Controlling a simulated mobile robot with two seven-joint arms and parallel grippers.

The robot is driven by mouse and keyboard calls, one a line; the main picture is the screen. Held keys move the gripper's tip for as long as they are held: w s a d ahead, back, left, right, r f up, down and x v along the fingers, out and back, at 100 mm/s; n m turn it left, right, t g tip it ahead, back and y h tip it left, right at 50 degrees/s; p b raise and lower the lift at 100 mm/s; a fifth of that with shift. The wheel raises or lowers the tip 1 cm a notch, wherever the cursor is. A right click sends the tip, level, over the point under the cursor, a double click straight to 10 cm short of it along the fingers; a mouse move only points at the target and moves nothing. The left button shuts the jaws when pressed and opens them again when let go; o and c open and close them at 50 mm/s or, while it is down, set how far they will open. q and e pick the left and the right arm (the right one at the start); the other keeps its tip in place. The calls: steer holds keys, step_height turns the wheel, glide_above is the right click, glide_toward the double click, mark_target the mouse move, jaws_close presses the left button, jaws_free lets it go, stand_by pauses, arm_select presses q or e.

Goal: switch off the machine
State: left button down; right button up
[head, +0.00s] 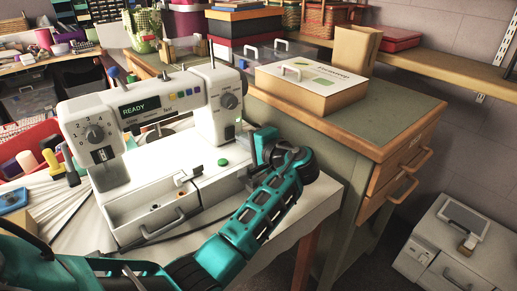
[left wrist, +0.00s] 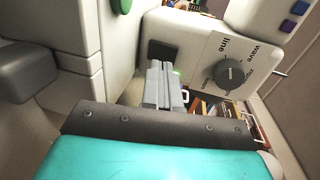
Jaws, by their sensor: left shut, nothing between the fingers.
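The white sewing machine (head: 212,128) stands on a white table, and its display (head: 141,107) reads READY. A green button (head: 223,162) shows on its base. The machine's side (left wrist: 192,30) fills much of the left wrist view, with a grey dial (left wrist: 230,73) and a dark square patch (left wrist: 165,50). My left gripper (left wrist: 160,68) is shut and empty, its fingertips close to the machine below the dark patch. I cannot tell whether they touch. A small green glow shows beside the fingertips. In the head view the left hand is at the machine's right end. My right gripper is not in view.
A green-topped desk (head: 390,118) with a labelled box (head: 310,93) stands just right of the machine. An open drawer (head: 152,212) juts from the machine's front, near my left arm. Thread spools (head: 50,160) lie at the left. A white cabinet (head: 455,250) stands at lower right.

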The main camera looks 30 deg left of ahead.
mark_target(230, 133)
arm_select(q)
steer(key=shift+w+a+r, duration=0.1)
steer(key=shift+w+a, duration=0.15)
steer(key=shift+a, duration=0.3)
steer(key=shift+w+a+r, duration=0.1)
steer(key=shift+w+a, duration=0.15)
steer(key=shift+a, duration=0.25)
